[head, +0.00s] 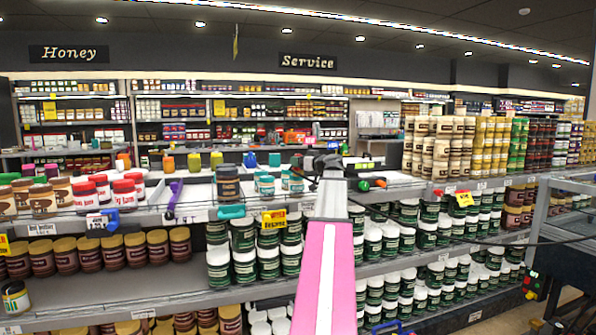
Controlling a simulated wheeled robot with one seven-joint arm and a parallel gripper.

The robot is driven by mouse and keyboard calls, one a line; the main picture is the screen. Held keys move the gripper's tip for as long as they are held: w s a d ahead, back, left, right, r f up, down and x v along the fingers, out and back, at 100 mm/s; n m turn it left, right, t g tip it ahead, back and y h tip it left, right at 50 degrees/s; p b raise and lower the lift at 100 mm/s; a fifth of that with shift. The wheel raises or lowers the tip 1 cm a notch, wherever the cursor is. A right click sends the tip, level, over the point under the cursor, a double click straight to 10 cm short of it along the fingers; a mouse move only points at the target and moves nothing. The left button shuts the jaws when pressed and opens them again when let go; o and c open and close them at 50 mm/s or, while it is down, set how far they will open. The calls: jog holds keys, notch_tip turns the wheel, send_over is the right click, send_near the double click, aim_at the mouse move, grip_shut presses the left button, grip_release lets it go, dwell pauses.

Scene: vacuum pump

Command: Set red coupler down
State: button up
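My pink and grey arm reaches forward from the bottom centre in the head view. Its dark end, where my gripper (329,163) is, lies over the middle shelf top; the fingers are too small and dark to read. Another small red part (310,140) shows behind the arm's end, too small to identify.
Jars with red lids (124,193) stand left on the shelf top, and a brown jar (228,185) stands nearer the arm. Stacked jars (437,145) fill the right. Some white shelf top is bare.

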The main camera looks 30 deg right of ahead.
jog(key=x, duration=0.4)
jog(key=shift+d, duration=0.1)
jog(key=c, duration=1.2)
jog(key=shift+c, duration=0.2)
jog(key=shift+r, duration=0.15)
